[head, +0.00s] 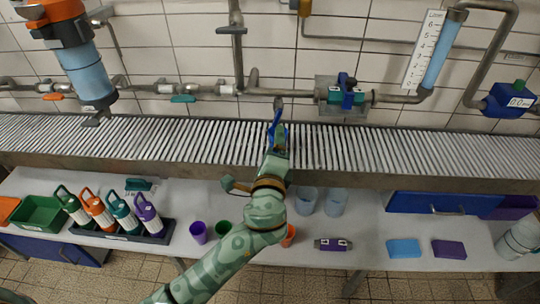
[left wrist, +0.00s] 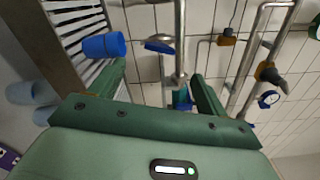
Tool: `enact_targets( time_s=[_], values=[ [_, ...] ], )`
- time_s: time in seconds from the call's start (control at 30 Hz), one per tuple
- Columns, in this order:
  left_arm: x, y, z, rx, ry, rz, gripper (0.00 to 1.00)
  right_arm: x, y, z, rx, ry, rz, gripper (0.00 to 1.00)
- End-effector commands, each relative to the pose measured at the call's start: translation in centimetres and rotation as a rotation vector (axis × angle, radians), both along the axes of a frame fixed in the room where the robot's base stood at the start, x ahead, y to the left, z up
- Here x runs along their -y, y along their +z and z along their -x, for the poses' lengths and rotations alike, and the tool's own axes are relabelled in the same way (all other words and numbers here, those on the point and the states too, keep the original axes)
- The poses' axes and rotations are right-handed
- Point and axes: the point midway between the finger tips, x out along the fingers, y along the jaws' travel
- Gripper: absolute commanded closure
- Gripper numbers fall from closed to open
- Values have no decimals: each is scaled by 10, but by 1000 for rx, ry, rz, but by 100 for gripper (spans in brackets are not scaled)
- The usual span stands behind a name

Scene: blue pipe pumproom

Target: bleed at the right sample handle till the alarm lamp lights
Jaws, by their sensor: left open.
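My left gripper (head: 278,116) reaches over the slatted rack to the wall pipe. In the left wrist view its green fingers (left wrist: 164,88) are apart, with nothing held between them. A blue handle (left wrist: 160,46) shows beyond them near a pipe end. A blue cup-like cylinder (left wrist: 105,45) is beside the left finger. In the head view blue parts show at the gripper, mostly hidden by it, so I cannot tell how close the handle is. Orange (head: 53,96) and teal (head: 183,98) handles are farther left. A blue box (head: 512,99) with a green top reads 0.0; no lamp is clearly lit.
The slatted rack (head: 400,150) runs along the wall. A teal-and-blue valve (head: 346,95) and a level tube (head: 443,52) are to the right. Below, a bench holds several bottles in a tray (head: 120,236), a purple cup (head: 199,232) and two clear blue cups (head: 307,200).

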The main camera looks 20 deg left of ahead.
Motion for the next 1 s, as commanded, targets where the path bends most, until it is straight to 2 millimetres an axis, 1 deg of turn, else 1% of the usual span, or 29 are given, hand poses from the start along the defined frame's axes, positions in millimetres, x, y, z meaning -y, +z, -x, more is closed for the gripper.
enact_targets(
  time_s=[0.03, 0.1, 0.2, 0.3, 1.0],
  values=[
    [3, 2, 11, -1, -1, 1, 24, 0, 4, -2, 4, 0, 0, 2],
    [6, 1, 22, -2, 0, 0, 24, 0, 6, -3, 6, 0, 0, 2],
    [10, 0, 33, -2, 1, 0, 24, 0, 7, -3, 8, 0, 1, 2],
    [11, 0, 39, -1, 0, -1, 24, 0, 8, -3, 9, 0, 0, 2],
    [11, -1, 39, -1, 0, -1, 24, 0, 7, -4, 9, -1, 0, 2]
  ],
)
